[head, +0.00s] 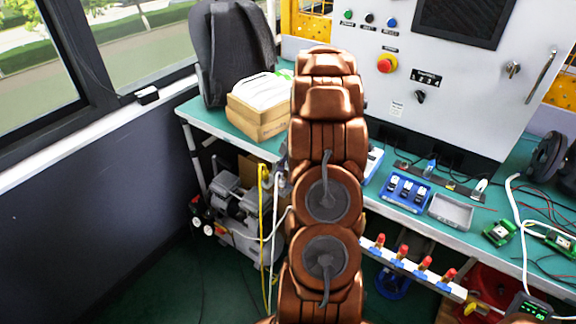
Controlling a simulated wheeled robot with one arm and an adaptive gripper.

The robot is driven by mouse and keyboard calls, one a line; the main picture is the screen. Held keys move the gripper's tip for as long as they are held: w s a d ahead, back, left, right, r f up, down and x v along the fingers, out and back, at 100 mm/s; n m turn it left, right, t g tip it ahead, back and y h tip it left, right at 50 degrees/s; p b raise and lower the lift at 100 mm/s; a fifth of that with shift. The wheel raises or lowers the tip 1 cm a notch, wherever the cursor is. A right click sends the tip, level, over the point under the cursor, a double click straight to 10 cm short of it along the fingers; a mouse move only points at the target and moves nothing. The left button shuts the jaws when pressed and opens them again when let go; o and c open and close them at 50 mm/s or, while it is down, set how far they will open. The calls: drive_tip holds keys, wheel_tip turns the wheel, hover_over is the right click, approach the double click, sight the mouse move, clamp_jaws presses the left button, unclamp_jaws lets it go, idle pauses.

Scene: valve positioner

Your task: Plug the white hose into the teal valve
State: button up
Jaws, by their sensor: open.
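A white hose (517,215) curves over the right part of the green bench and hangs down past its front edge. Another thin white line (274,215) hangs beside a yellow one left of my arm; I cannot tell which is the task's hose. No teal valve can be made out for certain. Several red-capped fittings (401,252) sit on a pale rail below the bench's front edge. My brown arm fills the middle of the view, and my gripper does not show.
The green bench (207,112) carries a cardboard box (258,122), a dark backpack (226,50), a blue tray (405,194), a grey tray (450,211) and green circuit modules (498,233). A grey control cabinet (440,90) stands behind. A compressor (240,205) stands under the bench. Open floor lies at lower left.

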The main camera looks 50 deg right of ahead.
drive_tip(key=shift+x, duration=1.25)
clamp_jaws()
